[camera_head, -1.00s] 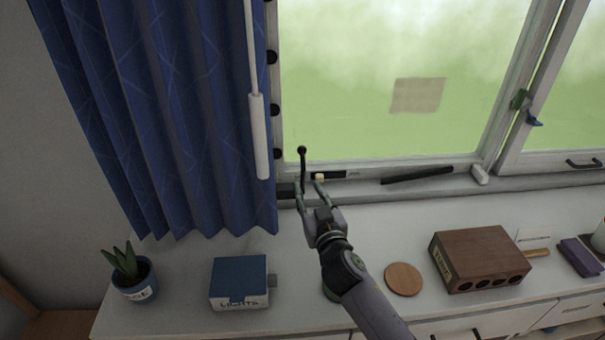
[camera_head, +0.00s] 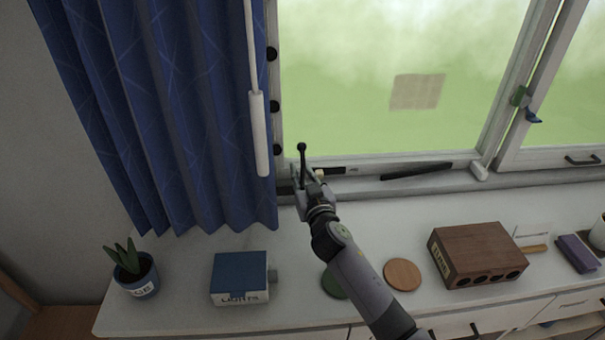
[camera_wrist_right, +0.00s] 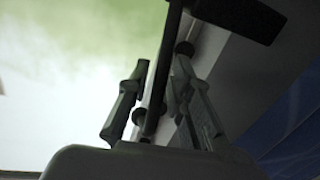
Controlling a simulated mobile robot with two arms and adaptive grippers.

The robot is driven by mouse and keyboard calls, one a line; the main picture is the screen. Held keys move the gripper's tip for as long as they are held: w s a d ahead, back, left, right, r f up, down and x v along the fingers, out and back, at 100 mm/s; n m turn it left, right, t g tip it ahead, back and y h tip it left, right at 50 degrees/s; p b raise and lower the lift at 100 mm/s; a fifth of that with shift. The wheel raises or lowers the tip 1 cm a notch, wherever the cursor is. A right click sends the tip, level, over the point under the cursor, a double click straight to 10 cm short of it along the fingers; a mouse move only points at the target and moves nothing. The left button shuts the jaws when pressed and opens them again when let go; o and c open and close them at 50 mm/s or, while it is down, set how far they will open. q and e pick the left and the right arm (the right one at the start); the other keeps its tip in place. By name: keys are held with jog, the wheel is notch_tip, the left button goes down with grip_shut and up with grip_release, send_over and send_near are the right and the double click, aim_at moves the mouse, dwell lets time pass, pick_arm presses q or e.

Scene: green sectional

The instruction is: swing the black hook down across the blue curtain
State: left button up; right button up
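The black hook (camera_head: 302,160) stands upright as a thin dark rod with a round knob on top, at the lower left corner of the window frame. The blue curtain (camera_head: 180,120) hangs just left of it. My right gripper (camera_head: 309,184) is at the lower part of the hook. In the right wrist view, the hook's dark bar (camera_wrist_right: 163,75) runs between the two fingers of my right gripper (camera_wrist_right: 160,75). The fingers are apart, with a gap visible beside the bar. The hook's base is partly hidden by the gripper. My left gripper is not in view.
A white wand (camera_head: 258,135) hangs at the curtain's right edge. On the sill counter are a potted plant (camera_head: 130,270), a blue-topped box (camera_head: 240,278), a round wooden disc (camera_head: 402,274) and a brown holed block (camera_head: 478,255). A black bar (camera_head: 416,171) lies along the window ledge.

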grip_shut()
dwell(0.5)
jog(key=s+f+t+b, duration=0.1)
jog(key=t+b, duration=0.1)
jog(key=b, duration=0.9)
jog(key=shift+s+f+y, duration=0.25)
jog(key=shift+y, duration=0.05)
jog(key=shift+s+r+n+t+b, duration=0.1)
jog(key=shift+r+n+t+b, duration=0.15)
jog(key=shift+b, duration=0.55)
jog(key=shift+o, duration=1.7)
grip_release()
